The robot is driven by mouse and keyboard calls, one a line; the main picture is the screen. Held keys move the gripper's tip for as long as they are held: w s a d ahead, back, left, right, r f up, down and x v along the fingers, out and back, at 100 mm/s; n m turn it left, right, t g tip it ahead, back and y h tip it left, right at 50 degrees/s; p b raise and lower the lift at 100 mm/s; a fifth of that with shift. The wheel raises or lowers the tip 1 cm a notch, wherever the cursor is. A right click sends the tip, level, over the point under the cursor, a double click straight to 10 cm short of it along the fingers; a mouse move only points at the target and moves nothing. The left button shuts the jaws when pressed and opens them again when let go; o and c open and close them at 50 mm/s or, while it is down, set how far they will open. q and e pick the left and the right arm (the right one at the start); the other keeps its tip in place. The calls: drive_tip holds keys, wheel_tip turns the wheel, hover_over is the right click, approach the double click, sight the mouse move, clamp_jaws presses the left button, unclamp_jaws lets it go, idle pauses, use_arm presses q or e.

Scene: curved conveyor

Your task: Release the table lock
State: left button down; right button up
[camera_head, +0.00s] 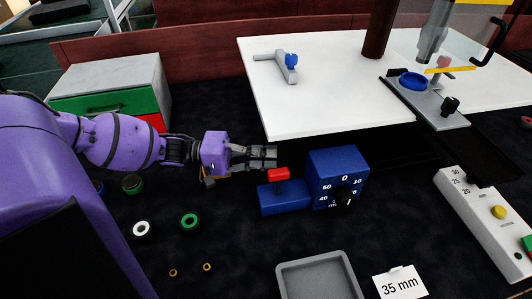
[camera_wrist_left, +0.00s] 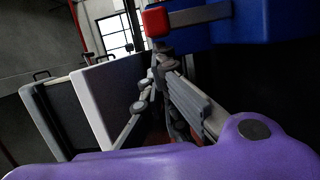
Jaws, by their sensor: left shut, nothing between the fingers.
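A red lock handle (camera_head: 279,174) sits on top of a low blue block (camera_head: 285,198), joined to a blue box (camera_head: 338,168) with a white-numbered dial and a black knob. My left gripper (camera_head: 270,157) is shut and empty, with its fingertips just behind and above the red handle; I cannot tell if they touch. In the left wrist view the red handle (camera_wrist_left: 156,21) shows close by the fingertips of my left gripper (camera_wrist_left: 165,62), with a grey bar running right from it. The white table (camera_head: 340,100) lies behind. My right gripper is not in view.
A grey tray (camera_head: 318,262) and a "35 mm" card (camera_head: 400,282) lie in front. Several rings lie at left, near a small drawer cabinet (camera_head: 110,88). A grey control panel (camera_head: 485,220) stands at right. A grey clamp with a blue knob (camera_head: 291,62) is on the table.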

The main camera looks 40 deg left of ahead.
use_arm(q)
drive_tip(key=shift+s+d+r+m+p, duration=0.2)
drive_tip(key=shift+r+m+p, duration=0.1)
drive_tip(key=shift+p, duration=0.15)
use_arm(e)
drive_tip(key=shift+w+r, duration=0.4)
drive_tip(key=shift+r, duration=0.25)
